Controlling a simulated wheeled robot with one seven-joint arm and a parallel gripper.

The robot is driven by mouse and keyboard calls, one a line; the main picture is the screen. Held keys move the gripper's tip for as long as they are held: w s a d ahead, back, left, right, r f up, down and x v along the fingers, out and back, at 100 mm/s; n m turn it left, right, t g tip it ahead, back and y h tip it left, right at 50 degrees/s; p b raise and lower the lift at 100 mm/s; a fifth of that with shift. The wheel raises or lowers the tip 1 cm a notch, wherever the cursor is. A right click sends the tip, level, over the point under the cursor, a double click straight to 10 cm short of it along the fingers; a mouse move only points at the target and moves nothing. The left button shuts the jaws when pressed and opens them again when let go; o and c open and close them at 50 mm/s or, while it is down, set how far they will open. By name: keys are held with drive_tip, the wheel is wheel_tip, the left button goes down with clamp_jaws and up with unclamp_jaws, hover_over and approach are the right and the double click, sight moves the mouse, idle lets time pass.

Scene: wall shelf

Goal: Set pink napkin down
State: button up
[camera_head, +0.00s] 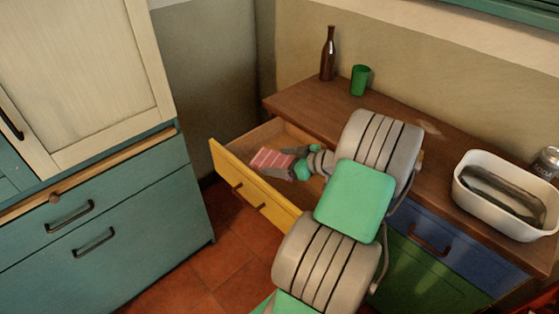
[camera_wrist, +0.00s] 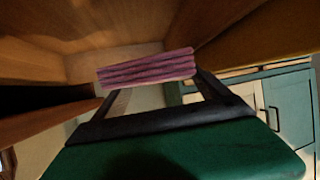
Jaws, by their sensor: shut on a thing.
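The pink napkin (camera_head: 270,160) is a striped, folded piece held at the end of my gripper (camera_head: 288,163). In the wrist view the pink napkin (camera_wrist: 148,69) lies between the two dark fingers of my gripper (camera_wrist: 150,90), which is shut on it. In the head view the napkin and gripper are over the open yellow-fronted drawer (camera_head: 225,160), near its front panel. The wrist view shows wooden drawer walls around the napkin. I cannot tell whether the napkin touches the drawer floor. My arm hides the drawer's right part.
On the wooden counter (camera_head: 300,96) stand a brown bottle (camera_head: 328,56) and a green cup (camera_head: 360,80). A white tub (camera_head: 472,196) holding a dark long object is at the right, beside a can (camera_head: 546,163). A teal cabinet (camera_head: 120,220) stands at the left.

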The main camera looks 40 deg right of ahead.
drive_tip(key=shift+f, duration=0.1)
drive_tip(key=shift+f+b, duration=0.35)
drive_tip(key=shift+b, duration=0.2)
drive_tip(key=shift+f, duration=0.2)
drive_tip(key=shift+r, duration=0.1)
drive_tip(key=o, duration=1.5)
drive_tip(key=shift+r, duration=0.35)
drive_tip(key=shift+r+p, duration=0.6)
drive_tip(key=shift+p, duration=0.3)
drive_tip(key=v, duration=0.7)
drive_tip(key=b+v, duration=0.1)
drive_tip(key=v, duration=0.3)
drive_tip(key=shift+s+d+f, duration=0.1)
drive_tip(key=shift+s+f, duration=0.05)
drive_tip(key=shift+s, duration=0.3)
